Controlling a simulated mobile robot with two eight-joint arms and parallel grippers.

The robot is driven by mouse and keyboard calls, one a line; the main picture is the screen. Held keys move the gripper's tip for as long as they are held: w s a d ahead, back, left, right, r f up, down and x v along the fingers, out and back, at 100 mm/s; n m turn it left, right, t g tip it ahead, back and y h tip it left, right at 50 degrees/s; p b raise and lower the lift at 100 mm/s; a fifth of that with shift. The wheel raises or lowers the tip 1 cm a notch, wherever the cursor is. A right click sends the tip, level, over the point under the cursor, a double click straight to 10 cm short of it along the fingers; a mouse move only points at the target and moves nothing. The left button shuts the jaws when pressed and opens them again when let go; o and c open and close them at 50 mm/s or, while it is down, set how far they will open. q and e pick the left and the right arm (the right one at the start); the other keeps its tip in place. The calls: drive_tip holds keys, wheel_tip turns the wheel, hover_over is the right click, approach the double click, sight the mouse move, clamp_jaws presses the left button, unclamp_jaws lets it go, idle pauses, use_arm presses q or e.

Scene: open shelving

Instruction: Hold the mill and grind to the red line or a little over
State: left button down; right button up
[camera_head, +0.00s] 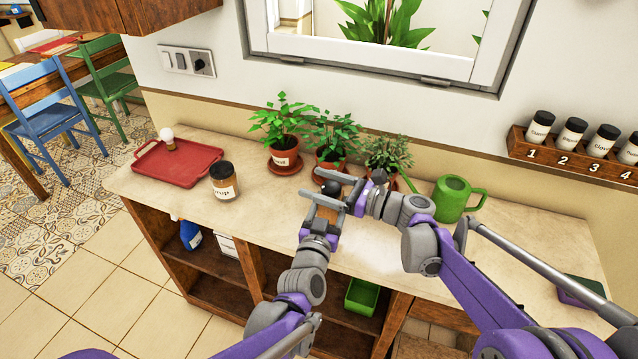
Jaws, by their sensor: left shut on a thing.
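The mill is mostly hidden between my two grippers above the middle of the counter. A brown wooden part of the mill (326,213) and a dark round knob (331,187) show there. My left gripper (322,211) comes up from below and is shut on the mill. My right gripper (340,186) reaches in from the right, close to the knob; its fingers overlap the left gripper, and I cannot tell whether they are closed on anything. No red line can be made out.
Behind the grippers stand several potted plants (284,160) and a green watering can (456,199). To the left are a labelled jar (224,181) and a red tray (183,177) with a white round-topped item. A spice rack (560,150) hangs at right. The counter front left of the grippers is clear.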

sight(340, 191)
drive_tip(key=shift+d, duration=0.1)
drive_tip(key=v, duration=1.2)
drive_tip(key=x, duration=0.9)
drive_tip(key=shift+c, duration=0.2)
clamp_jaws()
idle(0.5)
drive_tip(key=shift+t, duration=0.3)
